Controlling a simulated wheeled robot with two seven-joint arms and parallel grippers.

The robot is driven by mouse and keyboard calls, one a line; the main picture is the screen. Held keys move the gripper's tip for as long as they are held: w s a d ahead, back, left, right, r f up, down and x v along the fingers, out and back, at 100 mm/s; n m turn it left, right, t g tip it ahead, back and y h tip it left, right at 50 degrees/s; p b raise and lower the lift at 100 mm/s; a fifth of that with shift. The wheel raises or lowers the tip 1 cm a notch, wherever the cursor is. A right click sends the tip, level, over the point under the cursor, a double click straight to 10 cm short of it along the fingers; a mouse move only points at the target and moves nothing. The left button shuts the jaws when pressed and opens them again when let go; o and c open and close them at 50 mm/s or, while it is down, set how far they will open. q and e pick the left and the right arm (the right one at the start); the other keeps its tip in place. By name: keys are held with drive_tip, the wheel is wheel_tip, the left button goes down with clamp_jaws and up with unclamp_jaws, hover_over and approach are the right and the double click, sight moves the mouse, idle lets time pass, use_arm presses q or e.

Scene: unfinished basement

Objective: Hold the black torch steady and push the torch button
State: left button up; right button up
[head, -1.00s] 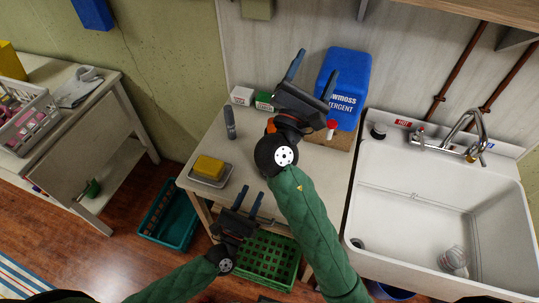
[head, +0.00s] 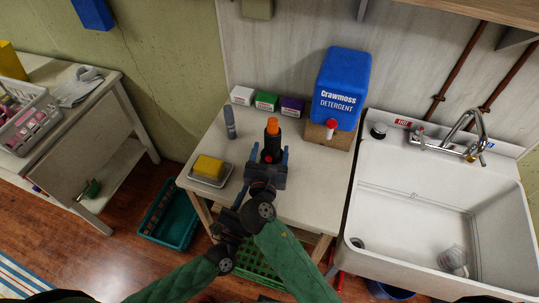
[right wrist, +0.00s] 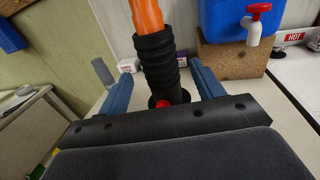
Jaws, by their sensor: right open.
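The torch (head: 272,142) stands upright on the small table, with an orange top, a black ribbed body and a red button low on the side facing me. In the right wrist view the torch's black body (right wrist: 158,62) rises between the fingers, with the red button (right wrist: 162,104) just beyond the palm. My right gripper (head: 270,152) is open, one blue finger on each side of the torch, with gaps showing. My left gripper (head: 241,198) is low at the table's front edge, apart from the torch. The right arm partly covers it, so its opening is unclear.
A yellow sponge on a dish (head: 209,170) and a grey marker-like stick (head: 230,122) are left of the torch. Small boxes (head: 266,101) and a blue detergent jug (head: 341,88) stand behind. A sink (head: 430,210) is at right. Bare table lies right of the torch.

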drive_tip(key=shift+w+d, duration=0.25)
drive_tip(key=shift+w, duration=1.35)
drive_tip(key=shift+w+d, duration=0.2)
drive_tip(key=shift+w, duration=1.35)
use_arm(q)
drive_tip(key=shift+c, duration=0.5)
use_arm(e)
drive_tip(key=c, duration=1.2)
use_arm(q)
clamp_jaws()
use_arm(e)
drive_tip(key=shift+c, duration=0.2)
